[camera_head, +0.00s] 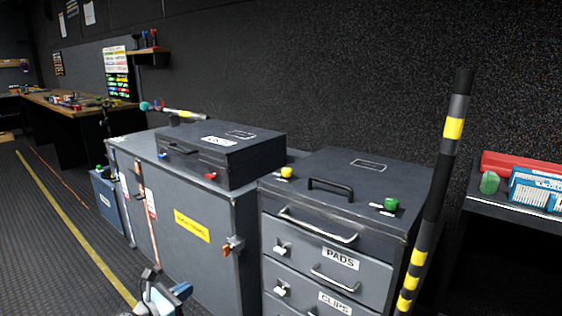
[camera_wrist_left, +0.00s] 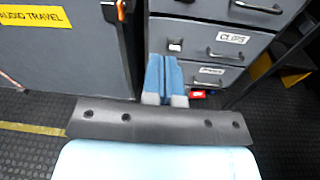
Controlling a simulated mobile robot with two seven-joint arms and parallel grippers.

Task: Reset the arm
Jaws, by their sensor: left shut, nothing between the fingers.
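My left gripper (camera_head: 180,291) shows at the bottom of the head view, in front of the grey cabinet (camera_head: 190,262). In the left wrist view its two blue fingers (camera_wrist_left: 164,62) lie together, shut with nothing between them. They point toward the lower drawers of the drawer unit (camera_wrist_left: 195,48). I cannot tell the exact gap to the drawers, but I see no contact. Most of my left arm is out of view. My right gripper is in neither view.
A black case (camera_head: 245,160) lies on the cabinet. The drawer unit (camera_head: 278,232) stands right of it, with protruding handles. A black-and-yellow striped pole (camera_head: 437,180) leans at the right, by a shelf with a red case (camera_head: 520,168). Open floor (camera_head: 60,260) lies left.

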